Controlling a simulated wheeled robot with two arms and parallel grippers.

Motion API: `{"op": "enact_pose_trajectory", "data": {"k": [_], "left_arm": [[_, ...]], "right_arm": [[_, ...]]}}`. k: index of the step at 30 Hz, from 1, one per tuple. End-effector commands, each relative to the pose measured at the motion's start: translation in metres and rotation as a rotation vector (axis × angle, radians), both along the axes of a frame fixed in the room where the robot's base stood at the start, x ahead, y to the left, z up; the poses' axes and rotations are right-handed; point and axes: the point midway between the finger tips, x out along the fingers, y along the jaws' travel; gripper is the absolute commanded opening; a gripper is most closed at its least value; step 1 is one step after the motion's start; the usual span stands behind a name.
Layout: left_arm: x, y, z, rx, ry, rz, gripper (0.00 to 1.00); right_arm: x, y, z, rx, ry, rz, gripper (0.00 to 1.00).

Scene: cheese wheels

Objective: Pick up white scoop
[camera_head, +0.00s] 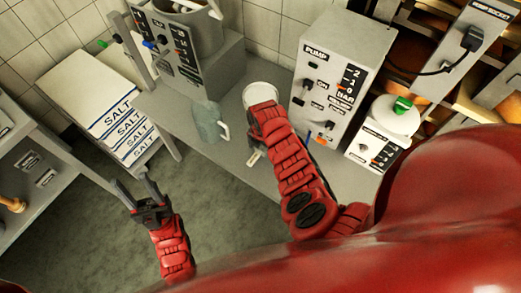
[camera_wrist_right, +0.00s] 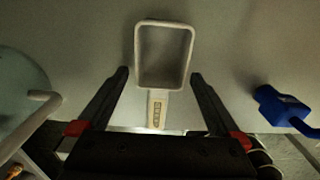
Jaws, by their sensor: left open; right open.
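The white scoop (camera_wrist_right: 157,105) lies on the grey bench in the right wrist view, with its rectangular bowl at the top and its labelled handle pointing to the bench's near edge. My right gripper (camera_wrist_right: 160,73) is open, with one finger on each side of the scoop and a gap to it on both sides. How high the fingers are above the bench is hard to tell. In the head view my right forearm hides most of the scoop; a small pale piece (camera_head: 255,157) beside it looks like the handle. My left gripper (camera_head: 133,180) is open and empty over the floor.
A grey-green jug (camera_head: 209,122) stands left of the scoop, its handle towards it. A blue object (camera_wrist_right: 280,108) lies to the right. The pump box (camera_head: 335,75) stands at the back right. Salt bags (camera_head: 120,125) sit left of the bench (camera_head: 172,108).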

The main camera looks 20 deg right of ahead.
Motion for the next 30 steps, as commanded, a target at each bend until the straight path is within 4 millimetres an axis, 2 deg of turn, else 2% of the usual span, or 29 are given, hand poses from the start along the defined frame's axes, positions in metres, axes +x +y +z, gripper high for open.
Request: {"op": "enact_pose_trajectory", "data": {"k": [8,11,23,30], "left_arm": [[0.0000,0.0000,0.0003,0.000,0.000,0.000,0.50],[0.0001,0.0000,0.0004,0.000,0.000,0.000,0.50],[0.0000,0.0000,0.0004,0.000,0.000,0.000,0.50],[0.0000,0.0000,0.0003,0.000,0.000,0.000,0.50]], "right_arm": [[0.0003,0.0002,-0.0015,0.000,-0.001,0.001,1.00],[0.0003,0.0002,-0.0014,0.000,-0.001,0.001,0.86],[0.0004,0.0002,-0.0011,0.000,-0.001,0.000,0.14],[0.0004,0.0002,-0.0010,0.000,-0.001,0.000,0.13]]}}
